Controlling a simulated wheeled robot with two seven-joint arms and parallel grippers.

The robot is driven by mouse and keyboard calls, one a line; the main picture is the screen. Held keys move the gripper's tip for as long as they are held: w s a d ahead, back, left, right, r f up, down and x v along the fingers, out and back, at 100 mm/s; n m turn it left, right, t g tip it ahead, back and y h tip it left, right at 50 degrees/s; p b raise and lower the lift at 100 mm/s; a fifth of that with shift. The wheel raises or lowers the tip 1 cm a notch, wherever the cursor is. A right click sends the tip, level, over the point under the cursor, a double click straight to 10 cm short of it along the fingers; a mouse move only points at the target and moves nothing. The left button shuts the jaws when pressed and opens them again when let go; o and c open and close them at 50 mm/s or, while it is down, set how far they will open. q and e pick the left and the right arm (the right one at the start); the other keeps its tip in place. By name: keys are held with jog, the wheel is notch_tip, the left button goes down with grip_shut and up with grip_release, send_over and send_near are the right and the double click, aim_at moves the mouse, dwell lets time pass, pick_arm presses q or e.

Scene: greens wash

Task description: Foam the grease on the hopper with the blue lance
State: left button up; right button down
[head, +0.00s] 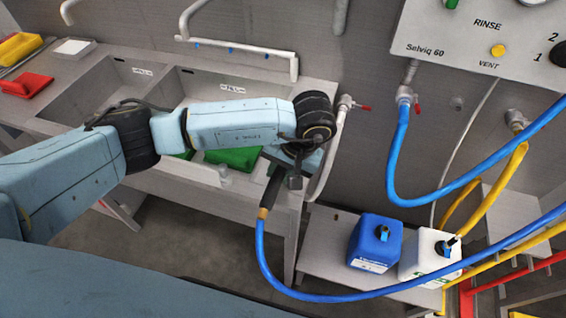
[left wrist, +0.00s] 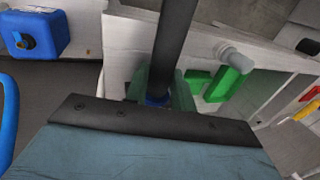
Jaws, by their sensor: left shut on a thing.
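My left gripper (head: 283,172) is shut on the blue lance, with the arm reaching in from the left over the sink's right end. The lance (head: 271,192) shows as a dark tube with a brass end, and a blue hose (head: 262,250) runs from that end to the right. In the left wrist view the dark lance tube (left wrist: 174,45) stands up between the green-tinted fingers (left wrist: 160,92). No hopper and no grease can be made out in either view. My right gripper is not in view.
A steel double sink (head: 90,95) holds a green item (head: 235,158). A blue canister (head: 376,243) and a white canister (head: 428,255) stand on a low shelf at right. The rinse panel (head: 480,40) hangs above, with blue and yellow hoses below. Red and yellow pads lie far left.

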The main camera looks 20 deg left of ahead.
pick_arm(q)
notch_tip(320, 180, up, 15)
jog(key=p, duration=0.1)
jog(key=shift+p, duration=0.4)
jog(key=shift+s+f, duration=0.1)
jog(key=shift+f, duration=0.05)
jog(key=shift+c, duration=0.2)
dwell(0.3)
